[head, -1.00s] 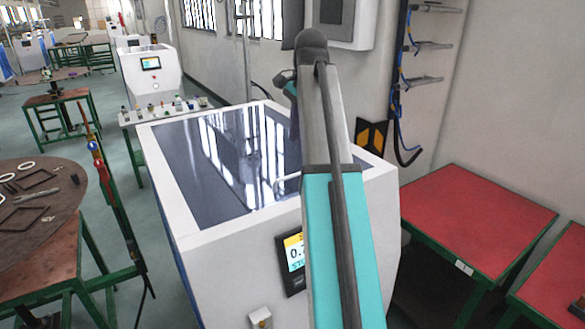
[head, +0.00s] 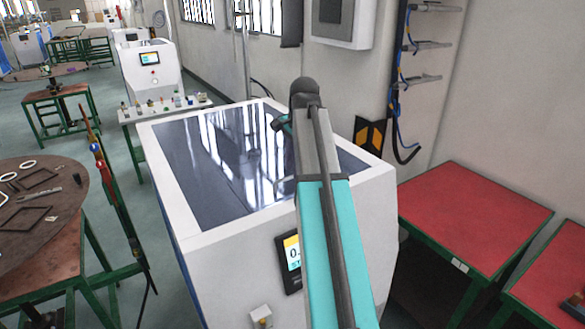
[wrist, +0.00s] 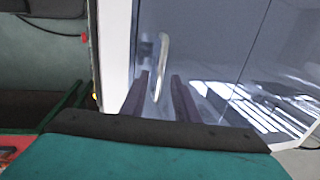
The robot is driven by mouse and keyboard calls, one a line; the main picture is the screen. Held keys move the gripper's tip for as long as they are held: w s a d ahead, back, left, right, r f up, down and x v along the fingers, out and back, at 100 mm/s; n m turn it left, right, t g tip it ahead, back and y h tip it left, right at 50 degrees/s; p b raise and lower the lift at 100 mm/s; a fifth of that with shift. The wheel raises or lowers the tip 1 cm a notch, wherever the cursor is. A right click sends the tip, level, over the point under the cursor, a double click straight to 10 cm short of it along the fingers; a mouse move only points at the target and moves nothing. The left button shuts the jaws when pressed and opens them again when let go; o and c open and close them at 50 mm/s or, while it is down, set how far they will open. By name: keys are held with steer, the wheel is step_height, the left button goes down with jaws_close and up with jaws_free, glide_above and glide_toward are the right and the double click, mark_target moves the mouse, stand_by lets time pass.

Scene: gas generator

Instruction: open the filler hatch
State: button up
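The generator is a white cabinet (head: 215,262) with a dark glossy top panel (head: 195,165), which looks like the hatch and lies flat and closed. In the wrist view the dark panel (wrist: 205,55) fills the middle and right, with a curved pale metal handle (wrist: 163,62) on it. My gripper (wrist: 160,78) shows as two dark fingers, apart and pointing at the panel near the handle's lower end. They are open with nothing held between them; I cannot tell whether they touch the handle. In the head view my arm hides most of the gripper.
A display (head: 290,258) is on the cabinet's front. A red-topped table (head: 475,215) stands at the right, a round brown table (head: 35,205) at the left. A wall box (head: 341,20) and hoses (head: 397,110) are behind.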

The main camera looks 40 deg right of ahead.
steer(key=shift+w+f, duration=0.2)
steer(key=shift+f, duration=0.65)
jaws_close()
